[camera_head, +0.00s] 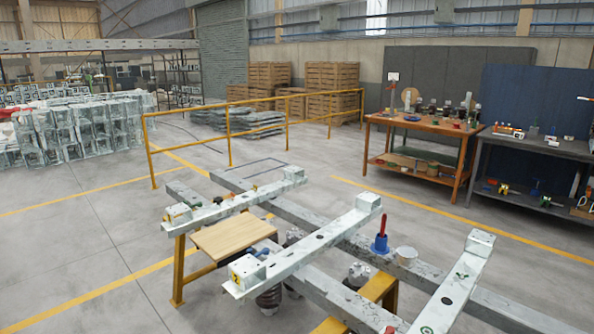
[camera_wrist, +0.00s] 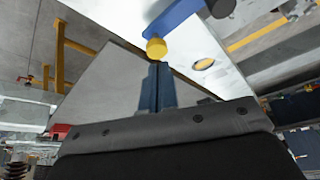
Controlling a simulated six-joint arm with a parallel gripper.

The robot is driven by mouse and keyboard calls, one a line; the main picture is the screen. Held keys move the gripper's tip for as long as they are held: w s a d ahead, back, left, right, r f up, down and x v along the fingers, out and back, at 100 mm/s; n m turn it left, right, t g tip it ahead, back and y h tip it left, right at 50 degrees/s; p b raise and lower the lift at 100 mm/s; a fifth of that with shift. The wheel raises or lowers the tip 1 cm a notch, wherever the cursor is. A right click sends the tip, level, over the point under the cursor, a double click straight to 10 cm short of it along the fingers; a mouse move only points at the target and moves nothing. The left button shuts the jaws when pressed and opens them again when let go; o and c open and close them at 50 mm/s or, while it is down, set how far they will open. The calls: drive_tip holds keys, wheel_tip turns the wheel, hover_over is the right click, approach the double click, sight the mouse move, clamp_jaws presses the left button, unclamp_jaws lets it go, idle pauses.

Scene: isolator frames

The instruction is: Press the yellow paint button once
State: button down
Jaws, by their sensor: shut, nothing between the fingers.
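In the wrist view, a round yellow knob (camera_wrist: 156,48), which looks like the yellow paint button, sits at the end of a blue bar (camera_wrist: 177,16). My gripper (camera_wrist: 158,70) has its two dark fingers together with nothing between them. The fingertips point at the knob and appear just below it in the picture. I cannot tell whether they touch it. My gripper does not show in the head view, and I cannot pick out the button there.
In the head view, a metal frame of grey beams (camera_head: 310,245) carries a wooden board (camera_head: 233,236) and a blue holder with a red handle (camera_head: 380,243). A wooden workbench (camera_head: 422,136) and a grey bench (camera_head: 540,146) stand behind.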

drive_tip(key=shift+f, duration=1.25)
idle(0.4)
drive_tip(key=shift+w+d+r, duration=0.1)
drive_tip(key=shift+r, duration=1.15)
drive_tip(key=shift+d+r, duration=0.1)
drive_tip(key=shift+r, duration=1.1)
drive_tip(key=shift+f, duration=0.15)
